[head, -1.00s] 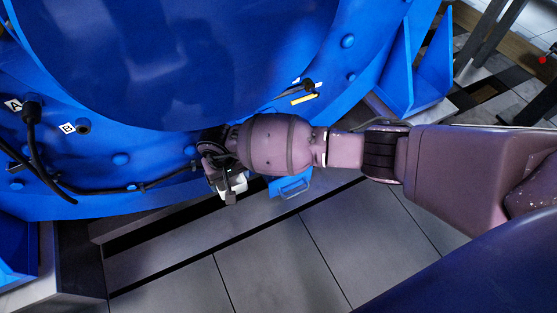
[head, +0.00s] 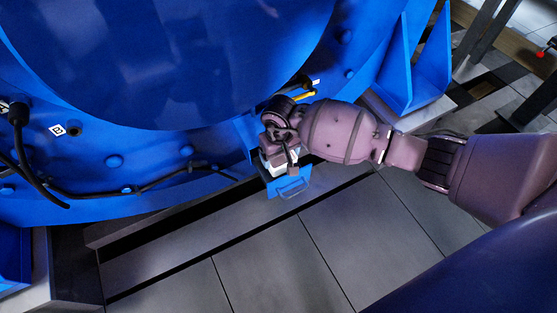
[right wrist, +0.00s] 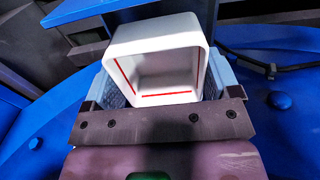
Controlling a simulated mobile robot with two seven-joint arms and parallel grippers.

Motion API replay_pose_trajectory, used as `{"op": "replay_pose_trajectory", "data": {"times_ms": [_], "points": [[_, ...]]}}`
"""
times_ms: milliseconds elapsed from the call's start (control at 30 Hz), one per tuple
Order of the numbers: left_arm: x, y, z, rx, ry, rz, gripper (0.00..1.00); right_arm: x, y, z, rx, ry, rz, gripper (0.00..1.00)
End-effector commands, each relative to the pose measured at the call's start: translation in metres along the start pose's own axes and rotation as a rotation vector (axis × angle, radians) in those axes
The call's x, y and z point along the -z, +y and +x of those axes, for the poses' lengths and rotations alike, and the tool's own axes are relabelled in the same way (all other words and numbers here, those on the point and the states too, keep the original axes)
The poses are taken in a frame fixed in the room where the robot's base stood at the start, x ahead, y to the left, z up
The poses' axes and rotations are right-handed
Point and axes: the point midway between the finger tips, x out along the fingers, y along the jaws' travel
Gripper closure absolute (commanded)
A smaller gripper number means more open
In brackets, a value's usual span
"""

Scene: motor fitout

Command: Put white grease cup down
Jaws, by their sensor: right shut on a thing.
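The white grease cup (right wrist: 155,50) is a square, open-topped cup with red lines inside. In the right wrist view it sits between the light blue-grey pads of my right gripper (right wrist: 162,88), which is shut on it. In the head view my right gripper (head: 279,155) is beside the lower edge of the big blue motor housing. The cup (head: 266,166) shows there as a small white patch, partly hidden by the fingers. It is at or just above a small blue holder with a handle (head: 294,188); I cannot tell whether they touch. My left gripper is not in view.
The blue motor housing (head: 190,70) fills the upper left, with bolts and a black cable (head: 150,187) along its rim. A blue bracket (head: 412,65) stands at the right. The grey tiled floor (head: 270,255) below is clear.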

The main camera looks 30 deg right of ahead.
Motion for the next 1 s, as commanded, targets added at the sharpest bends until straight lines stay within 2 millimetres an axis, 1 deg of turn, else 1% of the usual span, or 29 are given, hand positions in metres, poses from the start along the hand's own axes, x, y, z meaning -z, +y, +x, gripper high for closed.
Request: {"op": "replay_pose_trajectory", "data": {"times_ms": [33, 133, 233, 467, 667, 700, 800, 1000], "points": [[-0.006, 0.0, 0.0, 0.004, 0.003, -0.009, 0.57, -0.007, -0.004, 0.021, 0.006, -0.02, 0.0, 0.45], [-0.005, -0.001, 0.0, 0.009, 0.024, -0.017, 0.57, -0.006, -0.004, 0.031, 0.005, -0.017, -0.001, 0.45], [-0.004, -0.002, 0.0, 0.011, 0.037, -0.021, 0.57, -0.005, -0.004, 0.033, 0.004, -0.012, -0.001, 0.45], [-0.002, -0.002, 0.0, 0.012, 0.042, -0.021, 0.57, -0.003, -0.003, 0.03, 0.003, -0.007, -0.002, 0.45], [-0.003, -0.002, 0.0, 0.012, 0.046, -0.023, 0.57, -0.003, -0.003, 0.035, 0.002, -0.008, -0.002, 0.45], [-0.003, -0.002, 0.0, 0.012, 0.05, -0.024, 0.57, -0.003, -0.003, 0.035, 0.002, -0.008, -0.002, 0.15], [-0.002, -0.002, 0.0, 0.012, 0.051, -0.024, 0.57, -0.003, -0.003, 0.034, 0.002, -0.008, -0.002, 0.0], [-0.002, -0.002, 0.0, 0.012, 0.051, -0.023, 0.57, -0.003, -0.003, 0.033, 0.002, -0.007, -0.002, 0.0]]}}
